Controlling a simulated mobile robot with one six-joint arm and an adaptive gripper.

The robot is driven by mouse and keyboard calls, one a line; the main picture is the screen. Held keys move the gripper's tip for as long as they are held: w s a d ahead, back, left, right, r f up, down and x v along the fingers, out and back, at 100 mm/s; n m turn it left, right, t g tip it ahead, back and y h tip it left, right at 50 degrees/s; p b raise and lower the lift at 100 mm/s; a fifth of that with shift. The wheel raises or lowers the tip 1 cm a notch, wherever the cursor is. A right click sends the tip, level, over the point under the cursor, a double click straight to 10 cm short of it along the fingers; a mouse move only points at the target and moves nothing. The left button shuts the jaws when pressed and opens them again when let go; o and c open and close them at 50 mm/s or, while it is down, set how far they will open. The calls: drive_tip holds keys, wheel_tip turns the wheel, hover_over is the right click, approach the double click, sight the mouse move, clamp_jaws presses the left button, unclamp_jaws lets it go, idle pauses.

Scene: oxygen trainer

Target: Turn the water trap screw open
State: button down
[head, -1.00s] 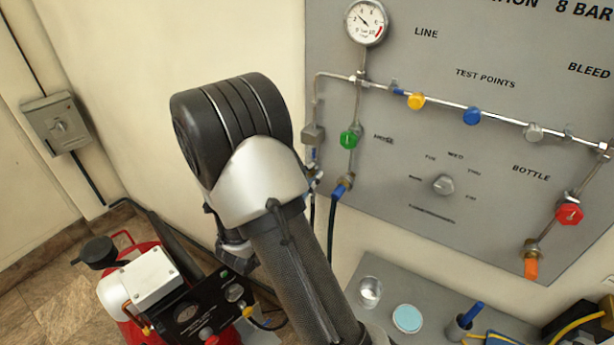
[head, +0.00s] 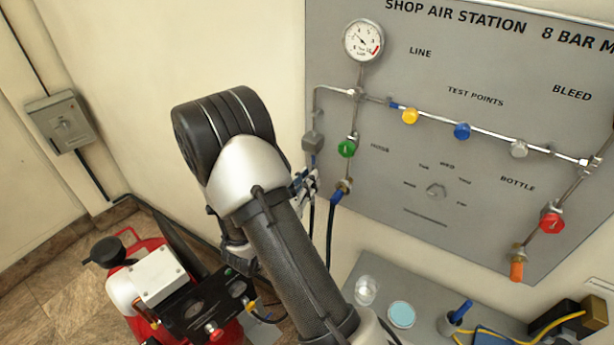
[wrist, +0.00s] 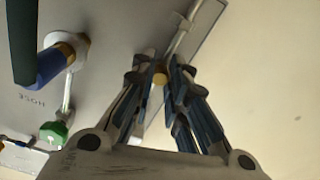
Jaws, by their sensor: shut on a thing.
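The water trap is the grey block (head: 313,141) at the panel's left edge in the head view, under the bent pipe, with a blue part (head: 312,160) below it. My gripper (head: 306,181) is just below it, largely hidden behind my arm. In the wrist view my gripper (wrist: 160,80) has its fingertips closed around a small brass-coloured piece (wrist: 159,79), which I take to be the water trap screw. Only a little of the piece shows between the fingertips, so its turn angle cannot be seen.
A green knob (head: 346,149) and a blue hose fitting (head: 342,190) are close to the right of my gripper. The hose fitting also shows in the wrist view (wrist: 54,63). A gauge (head: 363,41) is above. A red machine (head: 228,334) stands below left.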

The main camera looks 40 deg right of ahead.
drive_tip(key=n+p, duration=0.3)
drive_tip(key=n, duration=0.3)
drive_tip(key=n+p, duration=0.4)
drive_tip(key=n, duration=0.2)
drive_tip(key=shift+s+f, duration=0.15)
drive_tip(key=shift+n, duration=0.3)
drive_tip(key=c, duration=1.5)
unclamp_jaws()
drive_tip(key=shift+c, duration=0.2)
drive_tip(key=v, duration=1.2)
